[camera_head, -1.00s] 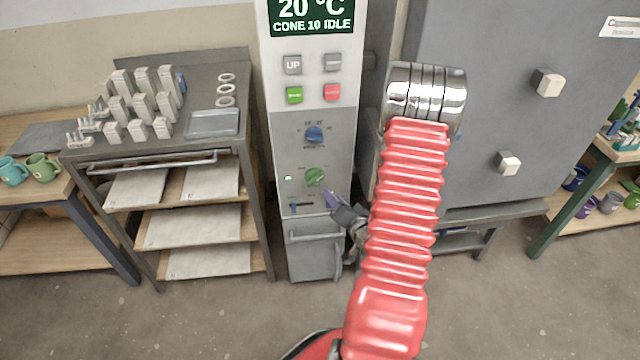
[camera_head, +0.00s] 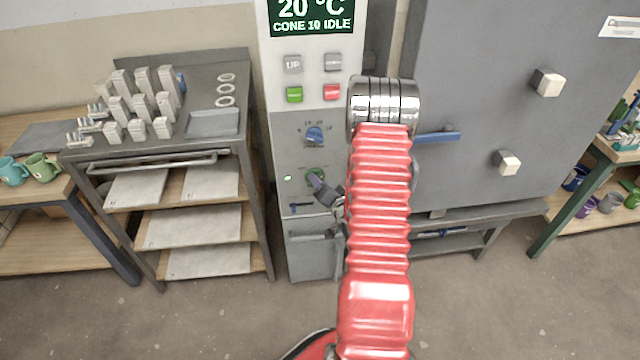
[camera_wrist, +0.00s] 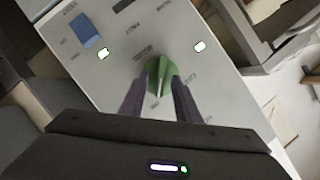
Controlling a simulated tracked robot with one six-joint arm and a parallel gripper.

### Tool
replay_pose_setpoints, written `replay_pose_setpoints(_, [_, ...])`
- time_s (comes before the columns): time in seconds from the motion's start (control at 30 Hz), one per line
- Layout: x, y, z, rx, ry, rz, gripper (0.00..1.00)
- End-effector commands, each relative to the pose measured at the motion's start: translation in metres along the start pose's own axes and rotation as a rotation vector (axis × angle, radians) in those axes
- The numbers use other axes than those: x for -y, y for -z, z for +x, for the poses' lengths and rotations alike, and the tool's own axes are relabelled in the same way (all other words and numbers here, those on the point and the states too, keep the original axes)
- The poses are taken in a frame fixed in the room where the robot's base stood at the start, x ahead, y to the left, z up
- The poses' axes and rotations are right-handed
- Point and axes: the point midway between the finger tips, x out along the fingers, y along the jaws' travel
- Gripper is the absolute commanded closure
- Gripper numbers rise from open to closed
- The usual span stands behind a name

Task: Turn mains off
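The green mains knob (camera_head: 315,173) sits low on the front of the grey control panel (camera_head: 285,160). In the wrist view the green knob (camera_wrist: 158,76) shows between the tips of my two dark purple fingers, its ridge running lengthwise between them. My gripper (camera_head: 318,183) is at the knob from the lower right; in the wrist view my gripper (camera_wrist: 158,95) has its fingers apart, one on each side of the knob. I cannot tell whether they touch it. A lit indicator (camera_head: 287,178) glows beside the knob. Labels around the knob are too blurred to read.
The display (camera_head: 312,12) reads 20 °C, CONE 10 IDLE. A shelf rack (camera_head: 250,215) stands left; a large grey kiln (camera_head: 490,120) stands right.

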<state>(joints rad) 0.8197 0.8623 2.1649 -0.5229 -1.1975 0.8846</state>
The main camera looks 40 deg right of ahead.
Motion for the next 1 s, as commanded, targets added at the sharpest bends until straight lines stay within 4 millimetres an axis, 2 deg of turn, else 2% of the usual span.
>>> replay_pose_setpoints(0.13, [0.0, -0.0001, -0.0002, 0.0, 0.0, 0.0, 0.72])
replay_pose_setpoints(0.53, [-0.0003, -0.0002, -0.0004, 0.001, -0.001, 0.0, 1.0])
replay_pose_setpoints(1.0, [-0.0008, -0.0005, -0.0006, 0.001, -0.013, -0.022, 1.0])
